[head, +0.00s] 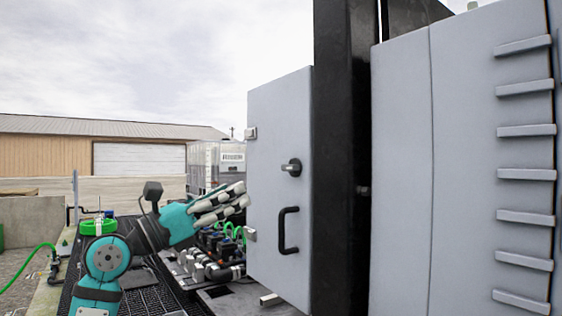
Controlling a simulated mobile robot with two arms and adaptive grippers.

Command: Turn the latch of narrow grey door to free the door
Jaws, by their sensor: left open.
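The narrow grey door (268,130) stands in the middle of the head view, left of a black post. Its latch (291,167) is a small dark knob on the upper half of the panel. A black pull handle (288,230) sits below the latch. Small metal fittings show on the door's left edge. My left gripper (238,199) is open and empty, at the left of the door's left edge in the picture and lower than the latch. I cannot tell its exact gap to the door. My right gripper is not in view.
The black post (341,150) and a large grey cabinet (465,160) with ledges fill the right side. Pipes and hoses (215,262) lie low behind my left gripper. A white tote (216,165) stands farther back. A dark grating (150,290) covers the floor.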

